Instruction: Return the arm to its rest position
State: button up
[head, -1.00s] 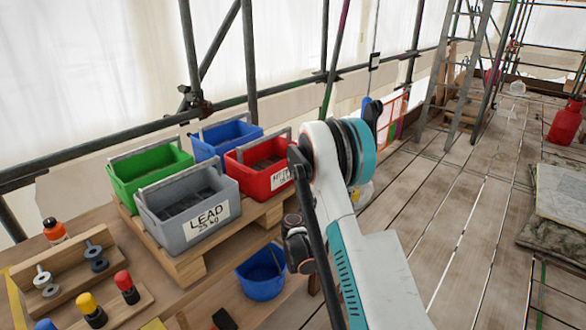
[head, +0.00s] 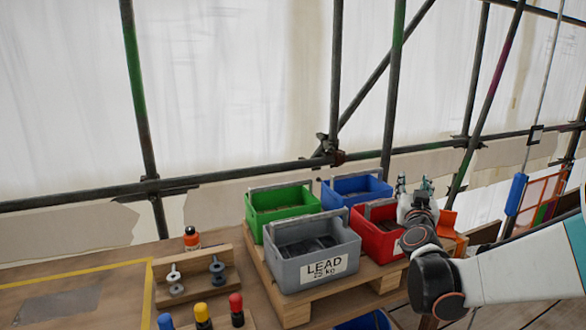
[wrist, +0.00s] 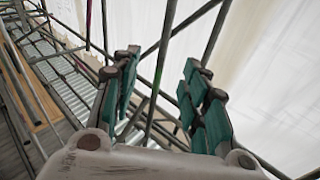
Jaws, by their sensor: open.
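My arm reaches in from the right edge of the head view. My gripper (head: 414,187) is small there, beyond the red crate (head: 378,238), with its fingers pointing up and away. In the wrist view my gripper (wrist: 163,95) shows its teal-padded fingers spread wide with nothing between them. Behind the fingers are scaffold poles and white sheeting. My wrist hides part of the red crate's right side in the head view.
An orange bottle (head: 192,238) and a wooden rack (head: 205,280) are at left. Scaffold rails (head: 240,172) run behind. A blue bucket (head: 372,322) is partly cut off.

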jog(key=s+a+n+g+y, duration=0.45)
jog(key=s+a+y, duration=0.25)
jog(key=s+a, duration=0.65)
jog(key=s+f+g, duration=0.2)
jog(key=s+f, duration=0.2)
jog(key=s, duration=0.4)
jog(key=s+f+g+h, duration=0.1)
jog(key=s+f, duration=0.3)
jog(key=s, duration=0.4)
jog(key=s+d+f+g, duration=0.1)
jog(key=s+f+g, duration=0.3)
jog(key=s, duration=0.4)
jog(key=shift+f, duration=0.5)
jog(key=shift+d+m, duration=0.1)
jog(key=shift+m, duration=0.15)
